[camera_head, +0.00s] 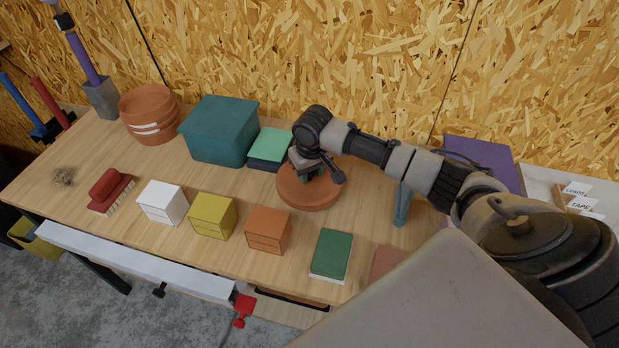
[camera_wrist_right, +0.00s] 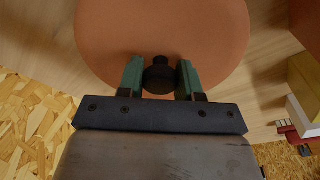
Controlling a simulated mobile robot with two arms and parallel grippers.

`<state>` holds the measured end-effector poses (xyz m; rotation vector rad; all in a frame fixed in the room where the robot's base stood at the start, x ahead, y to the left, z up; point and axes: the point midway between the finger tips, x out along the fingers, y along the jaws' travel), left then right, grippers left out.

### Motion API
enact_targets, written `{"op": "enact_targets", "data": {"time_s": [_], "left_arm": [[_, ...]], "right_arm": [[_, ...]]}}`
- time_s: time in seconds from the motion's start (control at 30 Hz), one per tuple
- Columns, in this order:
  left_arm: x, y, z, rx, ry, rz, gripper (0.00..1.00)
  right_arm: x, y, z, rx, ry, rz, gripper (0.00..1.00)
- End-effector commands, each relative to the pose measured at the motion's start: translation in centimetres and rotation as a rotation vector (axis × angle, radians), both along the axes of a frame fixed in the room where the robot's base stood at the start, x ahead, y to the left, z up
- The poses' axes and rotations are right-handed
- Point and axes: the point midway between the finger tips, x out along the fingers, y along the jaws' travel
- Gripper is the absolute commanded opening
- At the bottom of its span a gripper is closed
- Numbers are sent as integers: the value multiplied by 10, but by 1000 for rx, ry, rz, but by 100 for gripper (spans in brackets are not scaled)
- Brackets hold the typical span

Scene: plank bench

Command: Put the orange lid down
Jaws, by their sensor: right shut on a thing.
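The orange lid (camera_head: 310,194) is a flat round disc at the middle right of the bench (camera_head: 215,253), in front of the green boxes. It fills the upper middle of the right wrist view (camera_wrist_right: 160,30). My right gripper (camera_wrist_right: 160,78) is over the lid, its two green fingers shut on the dark knob (camera_wrist_right: 159,74) at the lid's centre. In the head view the right gripper (camera_head: 312,170) partly covers the lid. The lid looks level and at or very close to the bench top; I cannot tell whether it touches. My left gripper is not in view.
A round orange tub (camera_head: 150,117) stands at the back left. A teal box (camera_head: 219,130) and a light green-topped box (camera_head: 268,147) are behind the lid. White (camera_head: 162,203), yellow (camera_head: 212,216) and orange (camera_head: 268,231) boxes and a green book (camera_head: 331,254) line the front.

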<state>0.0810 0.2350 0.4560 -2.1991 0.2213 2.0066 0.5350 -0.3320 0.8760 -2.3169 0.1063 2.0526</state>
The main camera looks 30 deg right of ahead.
Motion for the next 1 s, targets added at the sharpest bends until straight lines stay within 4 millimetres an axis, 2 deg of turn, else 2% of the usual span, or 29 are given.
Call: {"op": "enact_targets", "data": {"time_s": [0.1,0.2,0.73,0.77,0.9,1.0], "left_arm": [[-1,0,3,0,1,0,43],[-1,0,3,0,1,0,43],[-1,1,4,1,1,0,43],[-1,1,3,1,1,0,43],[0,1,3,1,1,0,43],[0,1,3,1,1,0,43]], "right_arm": [[-1,0,-19,-1,3,1,6],[-1,0,-27,-1,2,1,6],[-1,0,-37,0,2,0,6],[-1,0,-37,-1,2,0,38],[-1,0,-36,-1,1,0,59],[-1,0,-36,-1,1,0,60]]}}
